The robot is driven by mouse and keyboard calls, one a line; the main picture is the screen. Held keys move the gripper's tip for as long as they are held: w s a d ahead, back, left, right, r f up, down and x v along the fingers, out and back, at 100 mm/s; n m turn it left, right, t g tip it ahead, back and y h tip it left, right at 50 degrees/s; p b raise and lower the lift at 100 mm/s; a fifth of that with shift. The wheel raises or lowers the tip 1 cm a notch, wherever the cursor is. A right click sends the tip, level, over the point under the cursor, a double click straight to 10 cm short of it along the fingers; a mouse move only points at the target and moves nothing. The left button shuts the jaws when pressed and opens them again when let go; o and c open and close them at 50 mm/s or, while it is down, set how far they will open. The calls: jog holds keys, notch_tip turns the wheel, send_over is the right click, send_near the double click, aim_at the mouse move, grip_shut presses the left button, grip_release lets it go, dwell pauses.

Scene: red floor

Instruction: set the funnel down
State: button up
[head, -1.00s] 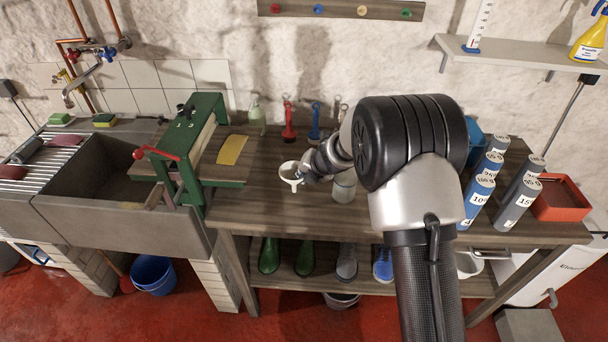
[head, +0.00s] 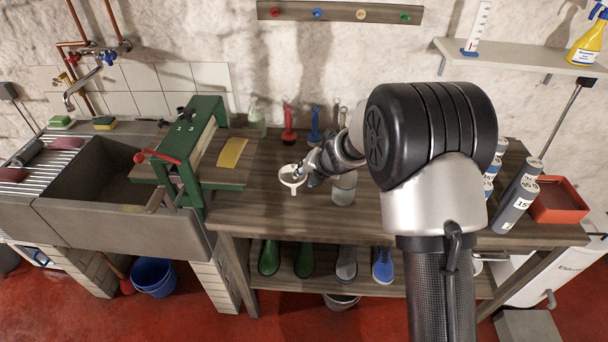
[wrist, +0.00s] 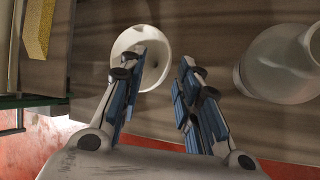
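The white funnel (head: 291,173) is at the middle of the wooden bench, left of my gripper (head: 308,174). Its round mouth faces up and a narrow part shows below it. In the wrist view the funnel (wrist: 128,40) lies beyond the left finger, which covers part of its bowl. The two fingers of my gripper (wrist: 163,75) stand apart with a clear gap, and I see nothing clamped between them. The funnel's near rim lies close to the left fingertip; I cannot tell whether they touch.
A translucent bottle (head: 344,188) stands close to the right of my gripper. A green press (head: 190,150) and yellow sponge cloth (head: 232,151) are on the left. Numbered cylinders (head: 515,195) and a red tray (head: 558,200) stand right. Bench (head: 265,205) in front of the funnel is clear.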

jog(key=s+d+r+m+t+h+p, duration=0.1)
jog(key=s+d+r+m, duration=0.15)
jog(key=d+r, duration=0.4)
jog(key=s+d+r+m+t+h+p, duration=0.1)
jog(key=s+d+r+m+t, duration=0.2)
jog(key=r, duration=0.7)
jog(key=s+d+r+m+g+h, duration=0.1)
jog(key=s+d+r+m+h, duration=0.4)
jog(key=s+d+r+m, duration=0.65)
jog(key=s+a+f+m+g+y, duration=0.1)
jog(key=s+f+m, duration=0.1)
jog(key=s+m, duration=0.3)
jog(key=s+a+f+m+g+y, duration=0.1)
jog(key=s+m, duration=0.4)
jog(key=s, duration=0.6)
jog(key=s+a+f+m+g+y, duration=0.1)
jog(key=s+a+f+m+g, duration=0.2)
jog(key=s+m, duration=0.2)
jog(key=s, duration=0.3)
jog(key=shift+s+a+f, duration=0.25)
jog(key=shift+s+f, duration=0.05)
jog(key=shift+s, duration=0.1)
